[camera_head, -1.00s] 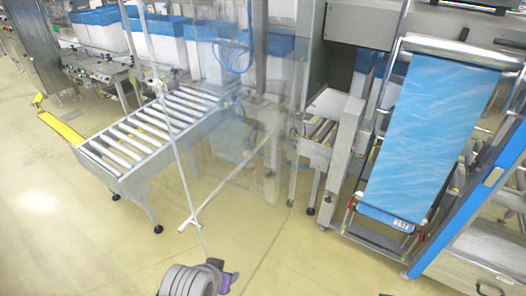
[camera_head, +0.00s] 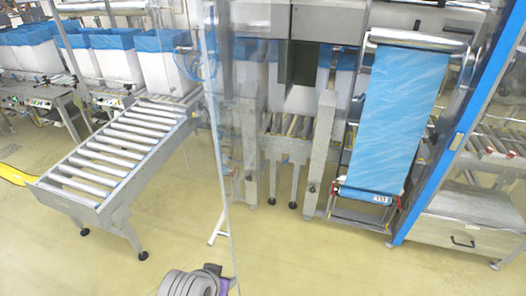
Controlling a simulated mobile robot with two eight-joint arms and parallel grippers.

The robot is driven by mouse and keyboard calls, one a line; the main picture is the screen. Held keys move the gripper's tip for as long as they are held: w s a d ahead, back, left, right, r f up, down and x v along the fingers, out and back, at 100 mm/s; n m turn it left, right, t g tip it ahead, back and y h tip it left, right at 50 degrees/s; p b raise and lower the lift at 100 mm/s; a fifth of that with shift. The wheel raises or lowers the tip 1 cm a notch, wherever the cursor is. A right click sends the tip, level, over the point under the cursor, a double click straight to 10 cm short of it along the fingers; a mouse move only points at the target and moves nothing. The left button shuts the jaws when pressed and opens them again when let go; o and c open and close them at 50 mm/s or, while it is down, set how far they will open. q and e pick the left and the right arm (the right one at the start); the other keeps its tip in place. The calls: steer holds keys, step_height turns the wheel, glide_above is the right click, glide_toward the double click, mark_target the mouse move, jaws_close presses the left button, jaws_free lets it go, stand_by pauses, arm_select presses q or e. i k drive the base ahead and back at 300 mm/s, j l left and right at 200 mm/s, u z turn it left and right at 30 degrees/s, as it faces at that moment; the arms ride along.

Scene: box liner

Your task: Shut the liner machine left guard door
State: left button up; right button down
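The left guard door (camera_head: 220,170) is a clear panel with a thin pale edge, running from top centre-left down towards the bottom of the view. It stands open, jutting out from the liner machine (camera_head: 327,150) towards me and seen nearly edge-on. A short white bar shows near its lower end. My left arm's grey ribbed wrist and purple-marked gripper (camera_head: 222,281) are at the bottom edge, close to the door's near edge. The fingers are mostly cut off, so I cannot tell whether they touch or hold the door. My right gripper is out of view.
A roller conveyor (camera_head: 110,150) stands left of the door. White boxes with blue liners (camera_head: 115,60) line the back. A blue film sheet (camera_head: 395,120) hangs at right, beside a blue-edged clear guard (camera_head: 462,125). The floor in front (camera_head: 330,260) is clear.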

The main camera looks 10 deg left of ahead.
mark_target(251, 208)
steer(key=j+z, duration=0.2)
steer(key=j, duration=0.3)
steer(key=k+j+z, duration=0.2)
steer(key=j, duration=0.3)
steer(key=j+z, duration=0.25)
steer(key=j, duration=0.85)
steer(key=i+u, duration=0.15)
steer(key=u, duration=0.25)
